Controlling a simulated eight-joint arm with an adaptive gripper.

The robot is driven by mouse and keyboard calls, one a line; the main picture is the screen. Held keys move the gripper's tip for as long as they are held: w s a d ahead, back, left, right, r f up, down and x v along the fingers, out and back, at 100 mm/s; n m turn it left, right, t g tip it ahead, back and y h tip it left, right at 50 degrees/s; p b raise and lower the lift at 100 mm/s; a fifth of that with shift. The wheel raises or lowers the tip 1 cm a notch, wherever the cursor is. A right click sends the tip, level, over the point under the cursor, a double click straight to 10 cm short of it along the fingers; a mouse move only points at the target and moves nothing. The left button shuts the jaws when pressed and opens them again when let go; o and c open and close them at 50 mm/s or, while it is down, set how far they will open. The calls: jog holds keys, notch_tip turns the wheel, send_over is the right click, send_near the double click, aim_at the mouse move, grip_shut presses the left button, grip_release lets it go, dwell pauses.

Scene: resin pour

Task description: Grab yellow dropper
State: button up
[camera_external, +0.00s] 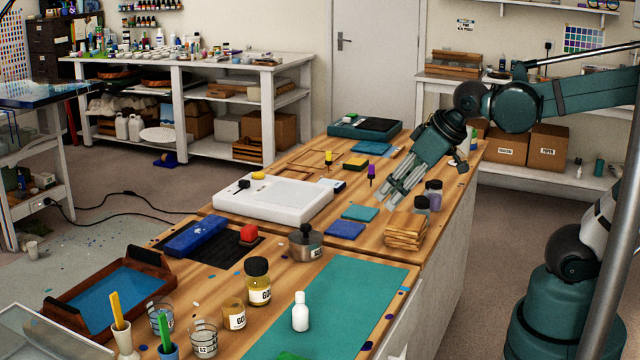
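A small upright dropper with a yellow top (328,157) stands on the wooden bench, near the thin wooden frames behind the white tray. A similar dropper with a purple top (371,171) stands to its right. My gripper (394,198) is above the right part of the bench, right of both droppers and pointing down and left. Its fingers look spread apart, with nothing visible between them. It is clear of the yellow dropper.
A white tray (308,207) lies left of my gripper. Dark-lidded jars (433,190) and stacked wood pieces (405,236) stand close to its right and below. Blue and teal pads (345,230) lie nearby. A teal mat (300,325) covers the near bench.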

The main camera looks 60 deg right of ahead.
jog(key=w+d+r+m+g+p, duration=0.1)
jog(key=w+d+r+p, duration=0.1)
jog(key=w+d+r, duration=0.3)
jog(key=w+d+r+m+p, duration=0.1)
jog(key=w+d+p, duration=0.15)
jog(key=w, duration=0.45)
jog(key=m+g+h+p, duration=0.2)
jog(key=m+p, duration=0.3)
jog(key=p, duration=0.5)
send_over(329, 153)
jog(key=s+a, duration=0.1)
jog(key=s, duration=0.1)
notch_tip(329, 153, down, 11)
jog(key=shift+w+f, duration=0.1)
jog(key=shift+w, duration=0.05)
jog(key=shift+b+x, duration=0.3)
jog(key=shift+x, duration=0.95)
jog(key=shift+f, duration=0.1)
